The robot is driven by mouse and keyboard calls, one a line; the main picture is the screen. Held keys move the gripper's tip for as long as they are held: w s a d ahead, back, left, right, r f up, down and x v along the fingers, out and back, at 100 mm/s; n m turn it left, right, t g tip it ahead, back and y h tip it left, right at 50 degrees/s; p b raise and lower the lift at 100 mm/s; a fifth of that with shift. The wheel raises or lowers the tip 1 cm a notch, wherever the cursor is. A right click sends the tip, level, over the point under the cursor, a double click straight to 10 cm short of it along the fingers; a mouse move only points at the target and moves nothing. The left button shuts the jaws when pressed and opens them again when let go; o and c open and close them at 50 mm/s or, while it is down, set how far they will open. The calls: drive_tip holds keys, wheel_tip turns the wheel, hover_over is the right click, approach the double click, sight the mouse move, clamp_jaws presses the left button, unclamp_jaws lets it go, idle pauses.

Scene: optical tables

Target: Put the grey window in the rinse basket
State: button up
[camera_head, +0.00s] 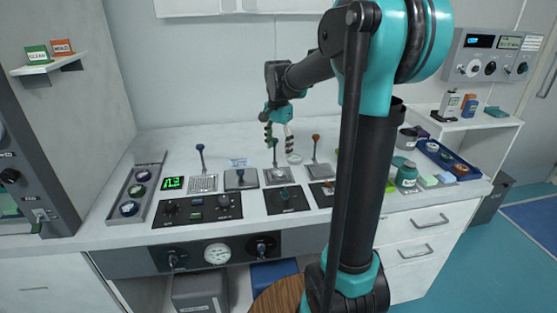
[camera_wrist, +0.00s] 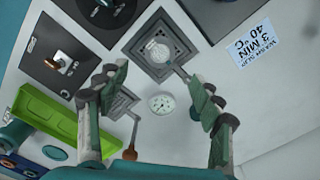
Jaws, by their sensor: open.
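My gripper (camera_head: 279,146) is open and empty above the white counter. In the wrist view, my gripper's fingers (camera_wrist: 160,92) are spread on either side of a small round pale-grey disc with dark specks (camera_wrist: 161,103), which lies on the counter and looks like the window. The disc also shows in the head view (camera_head: 294,159). Another round pale disc (camera_wrist: 158,52) sits in a square dark-framed well. A mesh basket with an orange-knobbed handle (camera_wrist: 122,105) lies partly behind the left finger; it also shows in the head view (camera_head: 318,171). Which basket is for rinsing I cannot tell.
A mesh square with a blue-knobbed handle (camera_head: 203,184) stands further left. A grey rack with several round pieces (camera_head: 119,217) lies at the left end. A green tray (camera_wrist: 60,122) and jars (camera_head: 407,175) are on the right. Upright handles stand close to my gripper.

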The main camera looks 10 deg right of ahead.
drive_tip(key=shift+r, duration=1.65)
